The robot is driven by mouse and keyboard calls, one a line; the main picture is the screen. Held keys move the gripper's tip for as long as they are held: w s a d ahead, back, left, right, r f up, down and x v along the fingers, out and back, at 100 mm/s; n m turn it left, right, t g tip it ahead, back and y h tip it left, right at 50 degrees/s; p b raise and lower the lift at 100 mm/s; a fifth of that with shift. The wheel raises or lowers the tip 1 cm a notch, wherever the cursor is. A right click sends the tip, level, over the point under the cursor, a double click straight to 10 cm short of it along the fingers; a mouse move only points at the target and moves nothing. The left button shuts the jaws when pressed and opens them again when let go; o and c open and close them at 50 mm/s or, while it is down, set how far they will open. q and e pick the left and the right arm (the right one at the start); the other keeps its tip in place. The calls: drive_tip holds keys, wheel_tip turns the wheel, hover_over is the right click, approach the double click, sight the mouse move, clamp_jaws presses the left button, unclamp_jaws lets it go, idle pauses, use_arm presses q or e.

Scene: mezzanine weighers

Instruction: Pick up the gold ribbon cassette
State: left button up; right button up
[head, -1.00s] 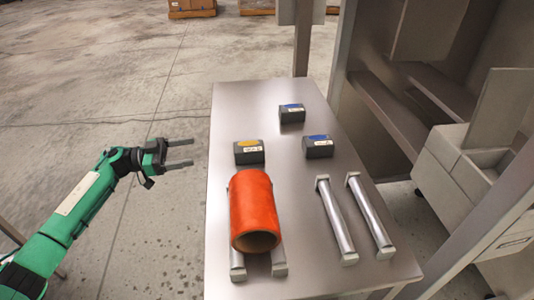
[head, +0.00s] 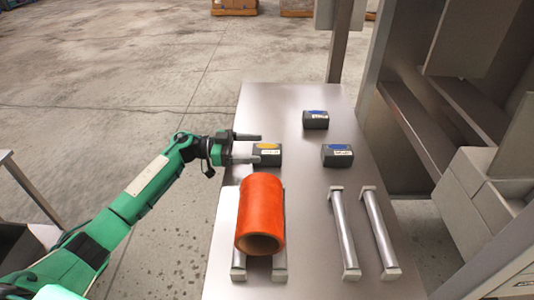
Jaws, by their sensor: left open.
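The gold ribbon cassette (head: 267,155) is a dark box with a gold-yellow patch and a white label on top. It sits on the metal table (head: 300,200), at its left side, behind the orange roll. My left gripper (head: 261,148) is open at the table's left edge. Its fingers point right, with their tips at the cassette in the picture; I cannot tell whether they touch it. Nothing is held between the fingers. My right gripper is not in view.
Two dark cassettes with blue patches stand on the table, one farther back (head: 315,120) and one to the right (head: 337,156). The orange roll (head: 261,210) lies on rails in front of the gold one. Two empty metal rails (head: 345,235) are at the right. A shelving frame stands beyond.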

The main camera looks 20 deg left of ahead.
sight(267, 148)
use_arm(q)
drive_tip(key=x, duration=0.4)
drive_tip(key=shift+d+p, duration=0.3)
drive_tip(key=shift+d, duration=0.1)
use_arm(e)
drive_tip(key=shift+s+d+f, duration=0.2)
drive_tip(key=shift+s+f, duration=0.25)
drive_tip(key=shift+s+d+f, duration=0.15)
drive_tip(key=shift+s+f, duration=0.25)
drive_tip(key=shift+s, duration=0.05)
use_arm(q)
drive_tip(key=c, duration=1.1)
drive_tip(key=shift+a, duration=0.1)
